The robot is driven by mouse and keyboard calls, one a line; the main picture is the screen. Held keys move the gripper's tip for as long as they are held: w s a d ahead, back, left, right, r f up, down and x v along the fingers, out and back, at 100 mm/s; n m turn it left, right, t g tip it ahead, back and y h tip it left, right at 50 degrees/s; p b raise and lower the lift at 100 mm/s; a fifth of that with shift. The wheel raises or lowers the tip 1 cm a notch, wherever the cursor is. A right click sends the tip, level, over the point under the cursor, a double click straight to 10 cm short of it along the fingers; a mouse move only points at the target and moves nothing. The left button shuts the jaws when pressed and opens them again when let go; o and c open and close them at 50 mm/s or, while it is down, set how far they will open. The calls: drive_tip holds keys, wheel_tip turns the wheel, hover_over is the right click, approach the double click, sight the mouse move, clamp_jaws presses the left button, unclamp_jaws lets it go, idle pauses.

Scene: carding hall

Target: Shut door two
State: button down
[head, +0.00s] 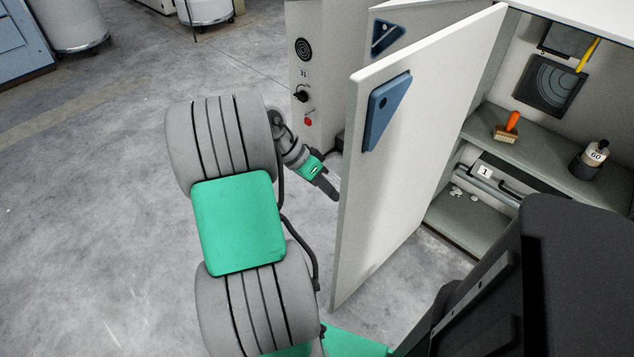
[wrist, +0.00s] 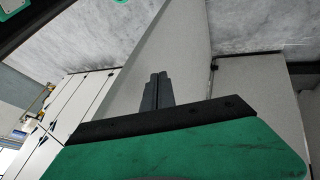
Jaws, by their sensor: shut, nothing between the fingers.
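A pale grey cabinet door (head: 400,170) stands wide open in the head view, with a blue triangular plate (head: 387,110) on its face. No number two is readable on it. The cabinet's interior shows to the right of the door. My gripper (head: 335,195) is shut and empty, beside the door's free edge on its left side. I cannot tell whether the fingertips touch the door. In the wrist view my gripper's dark fingers (wrist: 156,92) are together in front of a broad pale panel, which seems to be the door.
The cabinet has a grey shelf (head: 545,160) with an orange-handled brush (head: 507,128) and a bottle marked 60 (head: 590,158). A drawer marked 1 (head: 490,173) is below. Another cabinet panel (head: 312,60) with a 31 label stands behind the door. The concrete floor (head: 90,200) at left is clear.

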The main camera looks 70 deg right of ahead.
drive_tip(key=shift+s+a, duration=0.5)
drive_tip(key=shift+s, duration=0.4)
